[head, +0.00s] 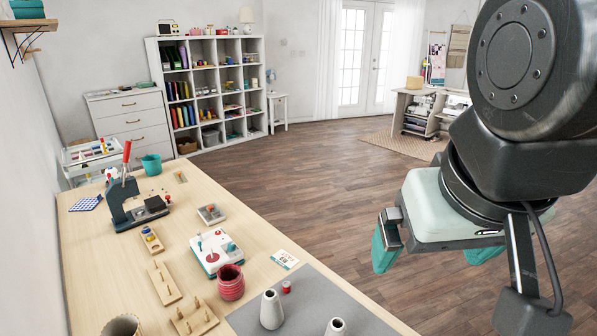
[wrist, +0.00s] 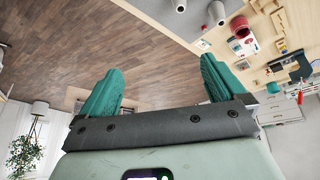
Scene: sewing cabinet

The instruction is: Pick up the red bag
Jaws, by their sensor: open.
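The red bag (head: 231,282) looks like a small, open-topped, ribbed red pouch. It stands upright on the wooden table, beside the left edge of the grey mat. It also shows upside down near the top right of the wrist view (wrist: 240,27). My gripper (head: 434,256) is open and empty, with teal fingers spread wide. It hangs to the right of the table, over the floor in the head view, well apart from the bag. In the wrist view my gripper's two fingers (wrist: 160,66) have only floor and table edge between them.
Close to the bag are a white-and-red device (head: 215,250), a small red spool (head: 287,287), a grey cone (head: 271,310) and a wooden peg rack (head: 194,318). A dark press with a red handle (head: 125,205) and a teal pot (head: 152,164) stand farther back.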

